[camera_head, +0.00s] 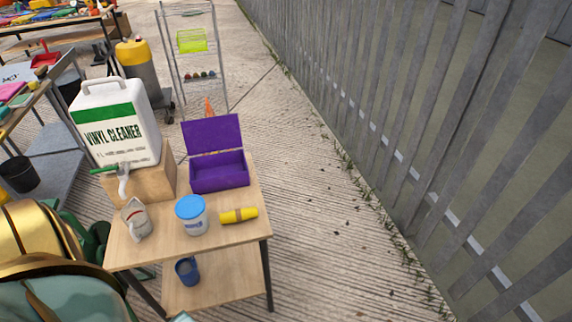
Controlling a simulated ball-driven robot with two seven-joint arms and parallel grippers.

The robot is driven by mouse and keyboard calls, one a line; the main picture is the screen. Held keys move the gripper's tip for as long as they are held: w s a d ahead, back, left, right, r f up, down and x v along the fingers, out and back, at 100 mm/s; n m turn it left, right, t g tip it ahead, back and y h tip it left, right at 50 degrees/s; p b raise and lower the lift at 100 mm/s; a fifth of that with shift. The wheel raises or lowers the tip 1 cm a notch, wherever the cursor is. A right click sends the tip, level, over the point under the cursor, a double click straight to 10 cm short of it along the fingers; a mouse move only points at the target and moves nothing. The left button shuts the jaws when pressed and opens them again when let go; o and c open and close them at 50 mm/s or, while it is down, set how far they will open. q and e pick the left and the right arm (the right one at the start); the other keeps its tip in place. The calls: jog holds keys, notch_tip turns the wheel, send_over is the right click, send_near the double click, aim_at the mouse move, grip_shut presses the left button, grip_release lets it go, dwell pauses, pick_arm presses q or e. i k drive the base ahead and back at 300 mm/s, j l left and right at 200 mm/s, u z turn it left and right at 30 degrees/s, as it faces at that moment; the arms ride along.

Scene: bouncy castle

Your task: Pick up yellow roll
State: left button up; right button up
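The yellow roll (239,215) lies on its side near the right front part of a small wooden table (212,250). It has a brownish band around its middle. It is just right of a white tub with a blue lid (192,215), with a small gap between them. An open purple box (219,172) stands behind it with its lid raised. Neither of my grippers can be made out in the head view.
A white vinyl cleaner jug (118,125) stands on a wooden block (150,180) at the table's back left. A pale mug-like item (135,218) is in front. A blue cup (187,270) is on the lower shelf. Concrete floor lies clear between the table and the metal fence (400,110).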

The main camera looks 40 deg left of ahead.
aim_at(240, 214)
jog(key=i+u, duration=0.1)
jog(key=i, duration=0.55)
jog(key=i+l+u, duration=0.1)
jog(key=i, duration=0.5)
